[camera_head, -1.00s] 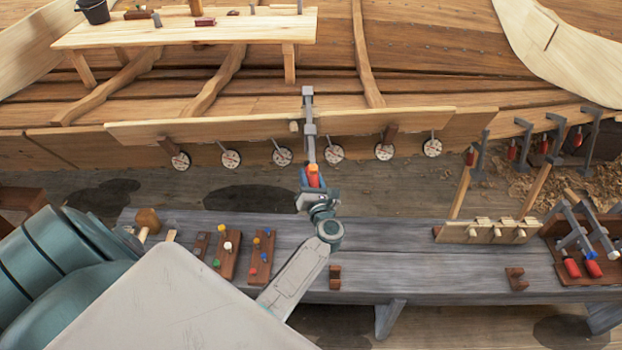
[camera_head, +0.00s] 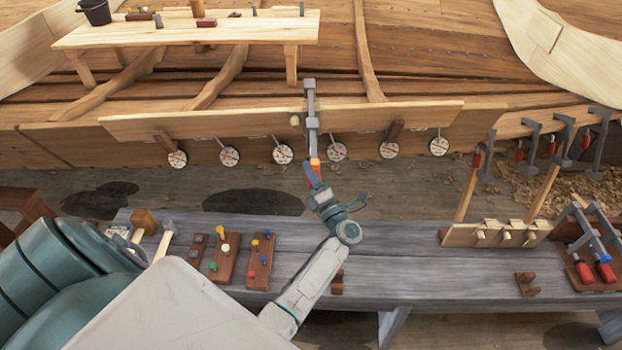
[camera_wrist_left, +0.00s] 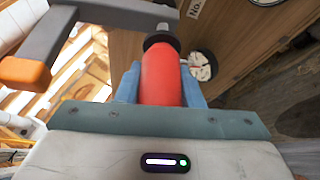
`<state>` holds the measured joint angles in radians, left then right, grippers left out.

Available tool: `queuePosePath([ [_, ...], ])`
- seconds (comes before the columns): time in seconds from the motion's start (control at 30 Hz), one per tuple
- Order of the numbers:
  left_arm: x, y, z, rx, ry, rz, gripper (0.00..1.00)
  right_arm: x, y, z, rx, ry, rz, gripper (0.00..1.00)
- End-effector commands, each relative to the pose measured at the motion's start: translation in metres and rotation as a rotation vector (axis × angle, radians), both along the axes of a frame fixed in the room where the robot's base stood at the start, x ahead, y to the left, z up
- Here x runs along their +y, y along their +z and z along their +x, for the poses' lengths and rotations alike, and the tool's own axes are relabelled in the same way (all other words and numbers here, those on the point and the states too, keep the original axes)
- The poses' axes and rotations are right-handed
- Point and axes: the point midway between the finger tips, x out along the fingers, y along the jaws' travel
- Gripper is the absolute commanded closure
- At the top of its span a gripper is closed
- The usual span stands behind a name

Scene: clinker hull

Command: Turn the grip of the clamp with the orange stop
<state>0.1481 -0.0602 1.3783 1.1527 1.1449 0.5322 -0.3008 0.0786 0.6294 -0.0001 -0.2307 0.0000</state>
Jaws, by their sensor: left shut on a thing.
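The clamp (camera_head: 312,122) has a grey bar and stands across the upper edge of the light plank (camera_head: 220,122); I cannot tell how tightly it sits there. Its orange stop (camera_head: 315,163) shows just above my gripper and again at the left of the left wrist view (camera_wrist_left: 27,73). My left gripper (camera_head: 315,178) is shut on the clamp's red grip (camera_wrist_left: 160,76), with a blue finger on each side. The dark collar and screw beyond the grip show in the wrist view. The grip is mostly hidden in the head view. My right gripper is not in view.
Several round white dials (camera_head: 283,154) hang along the plank's lower edge. Below is a grey bench (camera_head: 400,256) with peg boards (camera_head: 225,257), a mallet (camera_head: 144,220) and a rack of red-handled clamps (camera_head: 596,262). More clamps (camera_head: 532,146) hang at the right.

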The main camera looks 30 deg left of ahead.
Motion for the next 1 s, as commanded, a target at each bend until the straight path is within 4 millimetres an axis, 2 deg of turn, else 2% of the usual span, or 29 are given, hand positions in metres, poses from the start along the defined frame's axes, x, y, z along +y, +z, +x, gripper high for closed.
queuePosePath([
  [0.03, 0.000, -0.007, -0.001, 0.029, 0.019, 0.030, 0.89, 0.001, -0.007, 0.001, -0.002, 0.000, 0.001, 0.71],
  [0.33, -0.001, -0.005, -0.002, 0.191, 0.132, 0.234, 0.89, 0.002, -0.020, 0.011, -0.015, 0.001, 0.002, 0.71],
  [0.5, -0.002, -0.004, -0.002, 0.272, 0.190, 0.339, 0.89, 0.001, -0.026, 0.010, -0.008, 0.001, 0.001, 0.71],
  [1.0, -0.003, -0.002, -0.003, 0.416, 0.289, 0.521, 0.89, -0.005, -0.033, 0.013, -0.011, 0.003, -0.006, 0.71],
])
